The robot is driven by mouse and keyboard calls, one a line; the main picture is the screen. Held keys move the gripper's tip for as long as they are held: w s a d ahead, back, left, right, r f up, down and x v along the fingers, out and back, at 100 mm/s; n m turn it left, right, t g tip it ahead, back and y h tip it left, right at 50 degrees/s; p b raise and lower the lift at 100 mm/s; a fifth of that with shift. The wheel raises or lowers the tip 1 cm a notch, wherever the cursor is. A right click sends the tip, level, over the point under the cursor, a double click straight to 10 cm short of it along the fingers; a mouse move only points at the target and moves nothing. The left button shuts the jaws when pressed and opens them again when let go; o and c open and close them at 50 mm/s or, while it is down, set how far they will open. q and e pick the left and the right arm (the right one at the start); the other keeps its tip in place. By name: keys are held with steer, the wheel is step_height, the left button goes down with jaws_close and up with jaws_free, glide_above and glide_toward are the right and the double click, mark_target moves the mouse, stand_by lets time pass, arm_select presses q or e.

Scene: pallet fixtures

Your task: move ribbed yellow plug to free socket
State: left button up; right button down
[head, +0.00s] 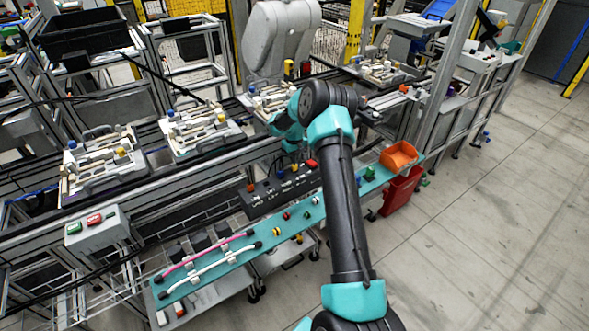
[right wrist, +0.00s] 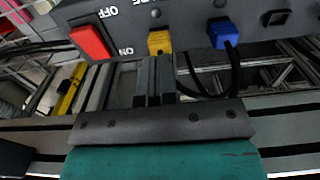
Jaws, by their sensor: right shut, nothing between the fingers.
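The yellow plug (right wrist: 160,42) sits in a socket on the dark panel (right wrist: 120,55) in the right wrist view. Its ribs are too small to make out clearly. In the head view a small yellow plug (head: 295,167) shows on the panel box (head: 278,194). My right gripper (right wrist: 155,64) is shut and empty, its fingertips close to the yellow plug; I cannot tell whether they touch it. A black square socket (right wrist: 276,18) to the right of the blue plug looks empty. My left gripper is not in view.
A blue plug (right wrist: 223,32) with black cables is right of the yellow plug. A red rocker switch (right wrist: 91,41) is on its left. A teal shelf (head: 240,262) with cables and small parts runs in front of the panel box. An orange bin (head: 398,156) stands at its right end.

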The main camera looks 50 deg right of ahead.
steer(key=shift+f, duration=1.1)
stand_by(1.2)
steer(key=shift+r, duration=3.65)
